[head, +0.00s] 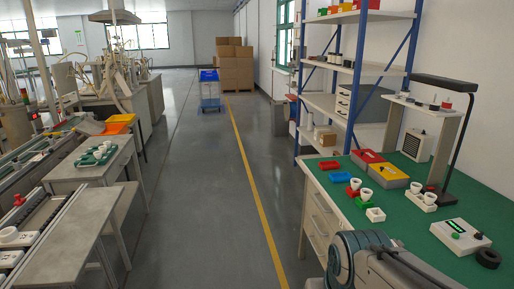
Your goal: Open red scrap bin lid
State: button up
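A bin with a red top (367,157) stands on the green bench top at the right, toward the wall. It looks like the red scrap bin, and its lid appears shut, with a small dark mark on it. A similar grey bin with a yellow lid (388,171) stands right beside it, nearer to me. Part of my own arm shows at the bottom edge, in front of the bench. My gripper is not in view.
On the green bench (397,218) are a small red tray (329,165), a blue tray (341,177), bulbs in holders (424,199), a white device (460,235) and a black lamp (458,140). The aisle floor (200,190) is clear; a blue cart (209,90) stands farther off.

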aim_at(368, 156)
jog(key=u, duration=0.4)
jog(key=i, duration=1.55)
jog(key=z, duration=0.2)
jog(key=i, duration=1.3)
jog(key=z, duration=1.6)
jog(key=i, duration=0.65)
jog(key=z, duration=0.6)
